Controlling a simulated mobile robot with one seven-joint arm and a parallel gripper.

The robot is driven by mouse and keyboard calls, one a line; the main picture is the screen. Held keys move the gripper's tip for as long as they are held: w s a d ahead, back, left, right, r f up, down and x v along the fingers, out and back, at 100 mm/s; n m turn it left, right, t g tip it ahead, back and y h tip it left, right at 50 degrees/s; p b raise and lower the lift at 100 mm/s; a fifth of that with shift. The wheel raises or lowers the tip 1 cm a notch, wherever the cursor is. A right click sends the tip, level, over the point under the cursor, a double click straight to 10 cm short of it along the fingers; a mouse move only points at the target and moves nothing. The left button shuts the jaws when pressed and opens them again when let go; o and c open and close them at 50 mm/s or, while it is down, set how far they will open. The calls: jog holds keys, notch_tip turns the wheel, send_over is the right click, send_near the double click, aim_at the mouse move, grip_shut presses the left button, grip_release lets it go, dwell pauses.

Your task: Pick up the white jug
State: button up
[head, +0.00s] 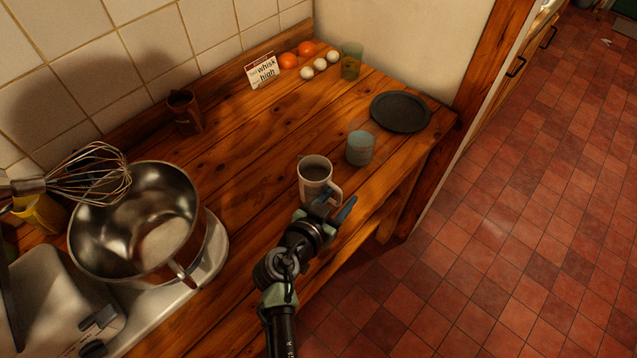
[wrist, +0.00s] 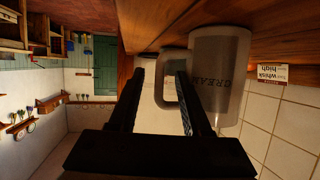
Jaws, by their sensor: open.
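The white jug (head: 313,187) stands upright on the wooden counter (head: 240,160), near its front edge, with its handle toward the front right. In the wrist view the jug (wrist: 222,75) appears upside down, with the word CREAM on its side. My gripper (head: 333,208) is open at the handle side of the jug. In the wrist view the two fingers (wrist: 158,76) are apart, and part of the handle shows between them. The right finger overlaps the handle's opening in the picture. I cannot tell whether either finger touches the jug.
A blue-grey cup (head: 360,148) stands just behind the jug to the right, with a dark plate (head: 400,112) beyond. A steel mixer bowl (head: 140,225) and whisk (head: 100,174) are at left. A brown pot (head: 184,112), sign (head: 262,71) and green glass (head: 351,60) stand farther back.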

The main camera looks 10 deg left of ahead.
jog(key=shift+w, duration=0.1)
grip_shut()
dwell(1.4)
